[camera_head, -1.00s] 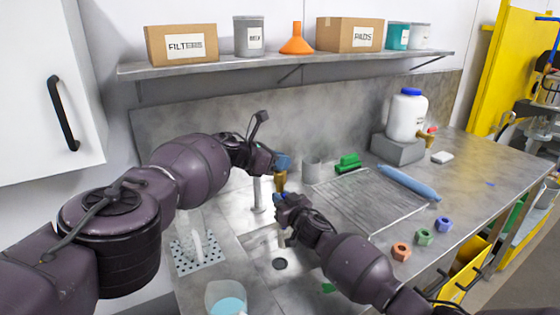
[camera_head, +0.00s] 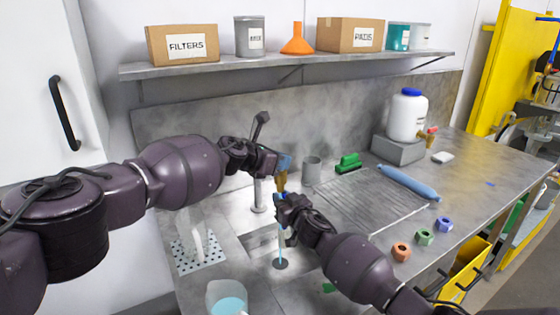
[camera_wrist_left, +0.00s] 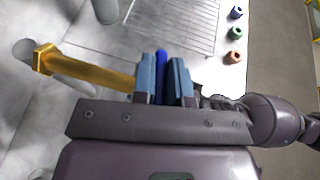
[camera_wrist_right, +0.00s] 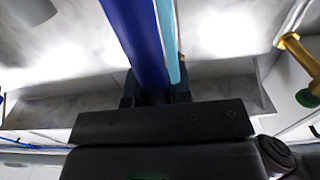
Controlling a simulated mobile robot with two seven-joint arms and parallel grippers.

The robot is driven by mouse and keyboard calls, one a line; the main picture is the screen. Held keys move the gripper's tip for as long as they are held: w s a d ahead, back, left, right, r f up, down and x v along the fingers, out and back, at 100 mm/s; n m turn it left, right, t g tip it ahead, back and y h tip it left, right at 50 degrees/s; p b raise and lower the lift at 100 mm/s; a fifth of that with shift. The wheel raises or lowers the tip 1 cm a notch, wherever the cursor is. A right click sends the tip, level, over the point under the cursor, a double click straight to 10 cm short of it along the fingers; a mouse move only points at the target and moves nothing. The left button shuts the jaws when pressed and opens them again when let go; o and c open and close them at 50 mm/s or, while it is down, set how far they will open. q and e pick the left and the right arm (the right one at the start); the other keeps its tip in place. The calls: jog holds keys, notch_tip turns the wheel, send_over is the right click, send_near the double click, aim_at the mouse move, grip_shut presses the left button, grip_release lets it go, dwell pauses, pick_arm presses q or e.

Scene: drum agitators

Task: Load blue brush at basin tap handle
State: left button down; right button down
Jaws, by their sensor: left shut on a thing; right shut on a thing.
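My left gripper (camera_head: 285,163) is at the top of the brass tap (camera_head: 282,180) over the basin. In the left wrist view its blue-padded fingers are shut on the blue tap handle (camera_wrist_left: 162,75), and the brass spout (camera_wrist_left: 85,68) extends left. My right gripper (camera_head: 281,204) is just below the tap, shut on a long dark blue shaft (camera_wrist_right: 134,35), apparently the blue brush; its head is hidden. A light blue stream (camera_head: 281,243) runs down to the basin drain (camera_head: 280,263), and a light blue strip shows beside the shaft in the right wrist view.
A wire rack (camera_head: 365,203) lies right of the basin, with a blue cylinder (camera_head: 408,183), a green brush-like object (camera_head: 348,162) and a grey cup (camera_head: 312,170) around it. Several coloured nuts (camera_head: 401,251) sit near the front edge. A clear cup (camera_head: 228,298) stands at the front left.

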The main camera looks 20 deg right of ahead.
pick_arm(q)
jog(key=shift+f+n+t, duration=0.1)
jog(key=shift+n+t, duration=0.4)
jog(key=c, duration=1.1)
grip_release()
jog(key=shift+d, duration=0.1)
jog(key=shift+c, duration=0.2)
jog(key=shift+v, duration=0.85)
jog(key=v, duration=1)
jog(key=shift+s+r, duration=0.2)
